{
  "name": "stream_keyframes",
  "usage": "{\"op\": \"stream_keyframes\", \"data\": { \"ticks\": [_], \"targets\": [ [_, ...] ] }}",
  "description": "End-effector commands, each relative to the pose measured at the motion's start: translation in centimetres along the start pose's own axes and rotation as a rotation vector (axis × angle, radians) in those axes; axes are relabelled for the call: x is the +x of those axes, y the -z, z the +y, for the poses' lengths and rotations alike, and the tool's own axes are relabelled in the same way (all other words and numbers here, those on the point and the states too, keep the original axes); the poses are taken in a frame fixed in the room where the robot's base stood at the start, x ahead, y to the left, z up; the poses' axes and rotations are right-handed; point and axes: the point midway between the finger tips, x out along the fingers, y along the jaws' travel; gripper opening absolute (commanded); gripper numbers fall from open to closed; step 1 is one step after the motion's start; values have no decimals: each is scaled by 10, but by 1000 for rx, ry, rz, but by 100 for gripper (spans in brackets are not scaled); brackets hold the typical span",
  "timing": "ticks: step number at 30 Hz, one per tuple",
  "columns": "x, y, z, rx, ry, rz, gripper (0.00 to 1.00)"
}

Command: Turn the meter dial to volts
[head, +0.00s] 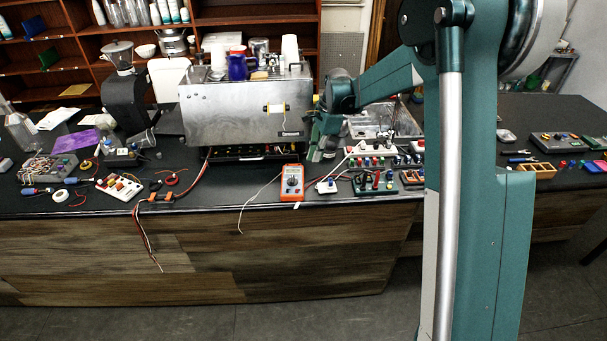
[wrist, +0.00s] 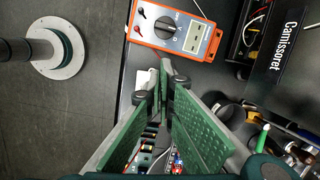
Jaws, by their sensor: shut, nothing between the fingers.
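The orange multimeter (head: 291,183) lies on the black bench in front of the silver brewer. In the wrist view the meter (wrist: 205,20) is at the top, with its display to the right and jack holes to the left. Its round dial (wrist: 165,27) faces the camera; I cannot read the markings around it. My gripper (wrist: 163,80) is shut and empty, its green-padded fingers meeting just below the meter in the wrist view, apart from the dial. In the head view my gripper (head: 318,148) hangs beside the brewer's right side, above and right of the meter.
The silver brewer (head: 245,108) stands behind the meter with a dark tray under it. A small white switch box (head: 327,186) and a green terminal board (head: 375,183) lie to the meter's right. Red and white wires run left of it. The bench's front edge is close.

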Motion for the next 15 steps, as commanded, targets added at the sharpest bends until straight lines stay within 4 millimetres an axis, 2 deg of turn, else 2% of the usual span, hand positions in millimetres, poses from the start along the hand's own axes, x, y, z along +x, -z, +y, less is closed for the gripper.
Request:
{"op": "stream_keyframes", "data": {
  "ticks": [6, 15],
  "targets": [
    [-1, 14, 4, 204, 10, -31, 0],
    [0, 16, 5, 251, 12, -38, 0]
  ]
}}
